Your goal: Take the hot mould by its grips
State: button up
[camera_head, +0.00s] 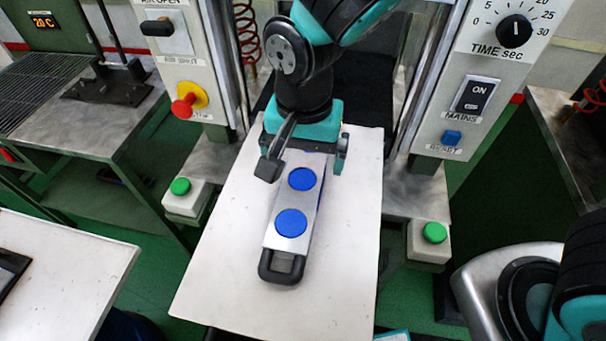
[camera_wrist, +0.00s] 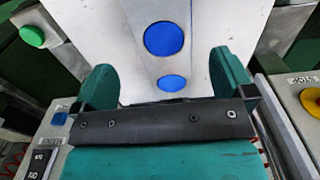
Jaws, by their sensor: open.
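The mould (camera_head: 276,242) is a long silver bar with two blue round spots on top, lying on a white board (camera_head: 345,255). A black loop grip (camera_head: 281,274) shows at its near end. Its far end is hidden behind my gripper (camera_head: 305,162). My gripper is open, with its fingers apart on either side of the far part of the mould. In the wrist view the mould (camera_wrist: 168,66) appears between the two teal fingers of my gripper (camera_wrist: 164,80). I cannot tell whether they touch it.
Press posts with control panels stand left (camera_head: 180,75) and right (camera_head: 478,85) of my arm. Green-button boxes (camera_head: 186,197) (camera_head: 430,242) flank the white board. A pale table (camera_head: 70,265) is at the left front. The board in front of the mould is clear.

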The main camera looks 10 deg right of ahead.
aim_at(302, 179)
jog(key=shift+w+a+f+p, duration=0.1)
jog(key=shift+f+p, duration=0.4)
jog(key=shift+f, duration=1.2)
jog(key=shift+w+a+f+p, duration=0.1)
jog(key=shift+f+p, duration=0.4)
jog(key=shift+f, duration=1.15)
jog(key=c, duration=1.5)
jog(key=shift+o, duration=0.2)
jog(key=shift+r, duration=0.15)
